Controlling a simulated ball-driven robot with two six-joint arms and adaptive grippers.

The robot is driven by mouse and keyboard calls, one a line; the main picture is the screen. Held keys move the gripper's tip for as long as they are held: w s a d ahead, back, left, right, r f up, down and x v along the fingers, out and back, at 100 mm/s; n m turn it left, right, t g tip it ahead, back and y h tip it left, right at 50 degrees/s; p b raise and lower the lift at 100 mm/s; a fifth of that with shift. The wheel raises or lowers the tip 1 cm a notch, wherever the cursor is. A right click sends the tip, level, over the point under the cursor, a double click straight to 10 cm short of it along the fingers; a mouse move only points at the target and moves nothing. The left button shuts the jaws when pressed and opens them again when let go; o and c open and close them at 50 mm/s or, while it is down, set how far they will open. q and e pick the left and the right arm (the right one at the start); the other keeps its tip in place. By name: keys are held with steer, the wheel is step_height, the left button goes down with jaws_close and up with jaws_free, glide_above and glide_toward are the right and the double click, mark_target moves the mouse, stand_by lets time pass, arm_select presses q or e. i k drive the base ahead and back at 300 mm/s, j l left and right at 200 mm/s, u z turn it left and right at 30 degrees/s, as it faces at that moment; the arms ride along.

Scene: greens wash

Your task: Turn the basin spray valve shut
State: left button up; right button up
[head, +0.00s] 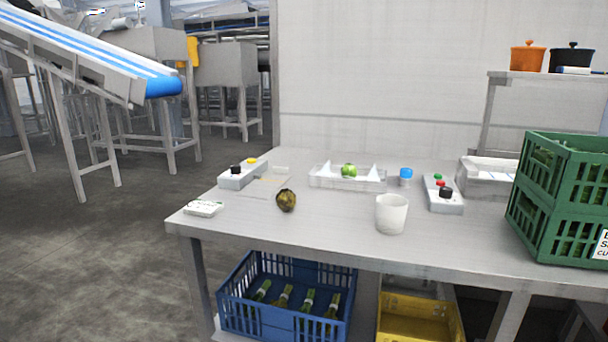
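A shallow white basin (320,182) sits toward the back of the table, with a round green item (348,171) in it. A blue-topped knob (406,173) stands just right of the basin; it may be the spray valve, but no label shows. A grey control box (445,206) with green, red and black knobs lies further right. Another grey box (233,182) with a black and a yellow knob lies at the left. How far any knob is turned cannot be told. Neither gripper is in view.
A dark mottled round item (286,201) and a white cup (391,216) stand in front of the basin. A small white device (203,208) lies at the left corner. Green crates (562,197) fill the right end. The table's front middle (330,230) is clear.

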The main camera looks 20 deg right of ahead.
mark_target(405, 172)
steer(key=l+z, duration=0.35)
steer(key=l, duration=1.95)
steer(key=j, duration=0.35)
